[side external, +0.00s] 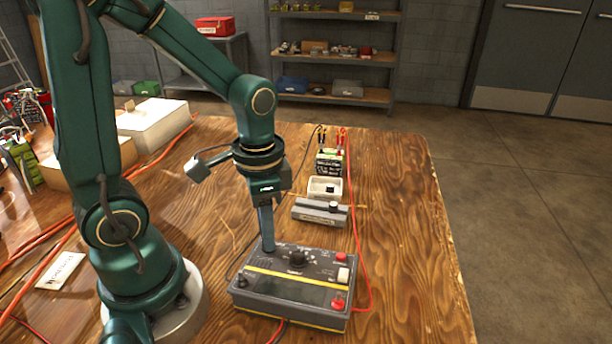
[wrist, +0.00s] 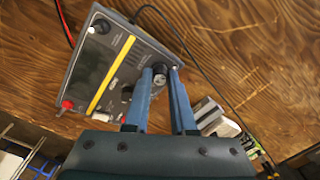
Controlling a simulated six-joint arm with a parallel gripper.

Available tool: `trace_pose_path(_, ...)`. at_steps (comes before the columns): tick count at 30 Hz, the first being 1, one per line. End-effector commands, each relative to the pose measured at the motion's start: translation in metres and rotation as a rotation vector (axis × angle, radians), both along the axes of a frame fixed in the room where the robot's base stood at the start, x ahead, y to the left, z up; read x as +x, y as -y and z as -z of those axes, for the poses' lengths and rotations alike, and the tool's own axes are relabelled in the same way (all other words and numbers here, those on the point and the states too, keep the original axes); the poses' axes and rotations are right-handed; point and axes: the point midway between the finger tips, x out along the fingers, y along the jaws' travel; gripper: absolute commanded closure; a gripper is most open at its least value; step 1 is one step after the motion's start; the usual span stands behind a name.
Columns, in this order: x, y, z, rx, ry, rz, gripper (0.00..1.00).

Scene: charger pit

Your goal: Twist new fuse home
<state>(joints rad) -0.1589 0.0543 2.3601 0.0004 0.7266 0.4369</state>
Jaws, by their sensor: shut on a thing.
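The charger (side external: 292,296) is a grey box with a yellow stripe and lies flat on the wooden bench. It also shows at the upper left of the wrist view (wrist: 118,58). My gripper (side external: 268,247) points down at the back left of its top panel, left of the black dial (side external: 297,257). In the wrist view my gripper (wrist: 160,73) is shut on a small round dark piece with a pale face (wrist: 159,78), seemingly the new fuse or its cap, at the charger's edge. Its lower part is hidden, so I cannot tell how deep it sits.
A red cable (side external: 358,240) runs along the charger's right side. The bench's right side is clear.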

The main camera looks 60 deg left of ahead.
Motion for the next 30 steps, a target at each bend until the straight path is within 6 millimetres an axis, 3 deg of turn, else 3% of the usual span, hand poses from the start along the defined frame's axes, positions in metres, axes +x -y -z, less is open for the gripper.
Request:
trace_pose_path(9,0.0000,0.0000,0.0000,0.000,0.000,0.186,1.00)
trace_pose_path(18,0.0000,0.0000,0.0000,0.000,0.000,0.209,1.00)
trace_pose_path(24,0.0000,0.0000,0.0000,0.000,0.000,0.367,1.00)
trace_pose_path(30,0.0000,0.0000,0.0000,0.000,0.000,0.400,1.00)
